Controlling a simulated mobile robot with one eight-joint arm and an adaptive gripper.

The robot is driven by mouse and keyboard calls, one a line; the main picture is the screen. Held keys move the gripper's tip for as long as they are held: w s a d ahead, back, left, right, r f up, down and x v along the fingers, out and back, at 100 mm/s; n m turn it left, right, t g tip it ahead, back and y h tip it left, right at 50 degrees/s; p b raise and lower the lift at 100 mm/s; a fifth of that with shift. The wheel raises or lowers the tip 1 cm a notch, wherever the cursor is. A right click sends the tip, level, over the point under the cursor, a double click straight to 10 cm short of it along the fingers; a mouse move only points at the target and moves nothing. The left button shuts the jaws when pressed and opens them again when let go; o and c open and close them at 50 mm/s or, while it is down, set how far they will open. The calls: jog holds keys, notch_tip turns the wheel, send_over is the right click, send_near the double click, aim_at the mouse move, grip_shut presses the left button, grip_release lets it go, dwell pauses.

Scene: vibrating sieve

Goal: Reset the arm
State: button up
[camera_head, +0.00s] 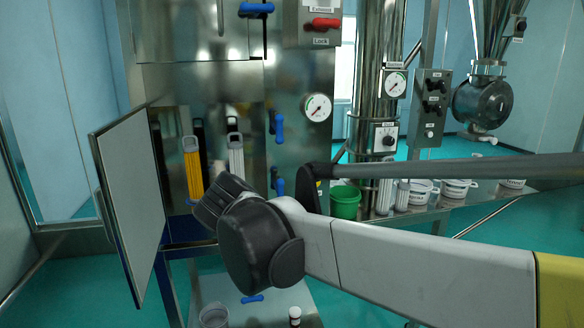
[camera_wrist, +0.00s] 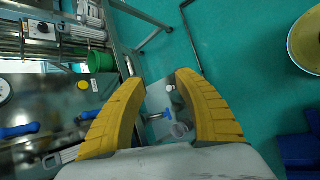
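My arm reaches in from the right in the camera_head view, and its dark wrist joint is in front of the steel machine (camera_head: 290,75). My gripper (camera_wrist: 160,80) shows in the wrist view as two yellow ribbed fingers. The fingertips are apart, with nothing between them. Beyond the gap, further down, are a grey platform and the teal floor. In the camera_head view the hand is mostly hidden behind the wrist joint.
An open panel door (camera_head: 130,195) stands left of my wrist. A green bucket (camera_head: 345,201) and white tubs (camera_head: 455,188) stand on a shelf at right. A small bottle (camera_head: 295,316) is on the low platform. Open floor (camera_wrist: 235,50) shows right of the fingers.

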jog(key=s+d+f+m+y+b, duration=0.4)
jog(key=s+d+f+m+y, duration=0.1)
jog(key=s+d+f+m, duration=1)
jog(key=shift+s+d+m+t+y, duration=0.3)
jog(key=shift+s+d+m+y, duration=0.1)
jog(key=shift+s+m, duration=0.6)
jog(key=shift+s+d, duration=0.1)
